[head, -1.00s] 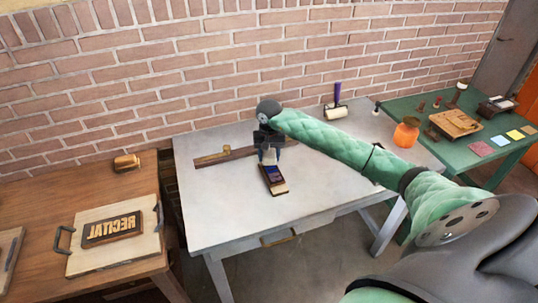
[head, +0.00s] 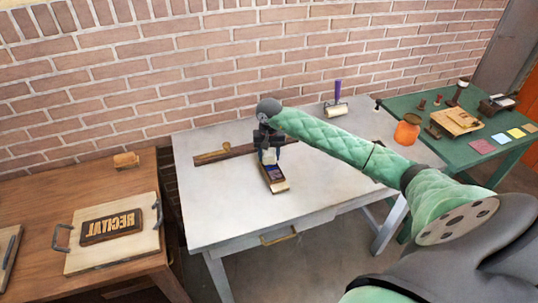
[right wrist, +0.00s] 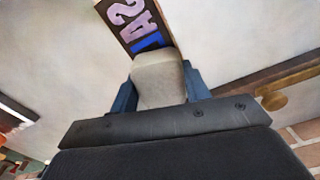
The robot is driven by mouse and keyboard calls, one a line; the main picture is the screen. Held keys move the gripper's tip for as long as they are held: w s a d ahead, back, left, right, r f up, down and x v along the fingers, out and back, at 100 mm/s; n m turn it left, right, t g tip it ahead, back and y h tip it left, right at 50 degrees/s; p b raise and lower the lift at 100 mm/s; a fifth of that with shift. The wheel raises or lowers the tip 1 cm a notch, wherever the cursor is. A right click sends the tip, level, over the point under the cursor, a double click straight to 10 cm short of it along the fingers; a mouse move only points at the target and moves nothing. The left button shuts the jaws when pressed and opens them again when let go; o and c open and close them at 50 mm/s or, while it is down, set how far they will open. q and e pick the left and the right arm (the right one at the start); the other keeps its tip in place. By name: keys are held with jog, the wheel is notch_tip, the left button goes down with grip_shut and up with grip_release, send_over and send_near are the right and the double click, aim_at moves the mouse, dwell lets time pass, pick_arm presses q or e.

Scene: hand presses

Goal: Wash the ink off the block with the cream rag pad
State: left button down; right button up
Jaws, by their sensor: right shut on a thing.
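The block (head: 276,182) lies on the grey table, a dark slab with pale letters and a light near end. In the right wrist view the block (right wrist: 125,22) shows pinkish-grey letters and a patch of blue ink beside the pad. My right gripper (head: 268,150) points down over the block's far part. Its fingers (right wrist: 157,84) are shut on the cream rag pad (right wrist: 157,70), which also shows in the head view (head: 269,157). The pad hides part of the block; whether it presses on the face I cannot tell. My left gripper is not in view.
A dark wooden bar (head: 225,154) with a brass knob lies behind the block. A roller (head: 337,108) and an orange jar (head: 407,130) stand to the right. A handled board (head: 90,258) with a lettered form sits on the brown table. The grey table's front is clear.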

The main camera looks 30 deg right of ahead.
jog(key=shift+f+b, duration=0.45)
jog(key=shift+f, duration=0.05)
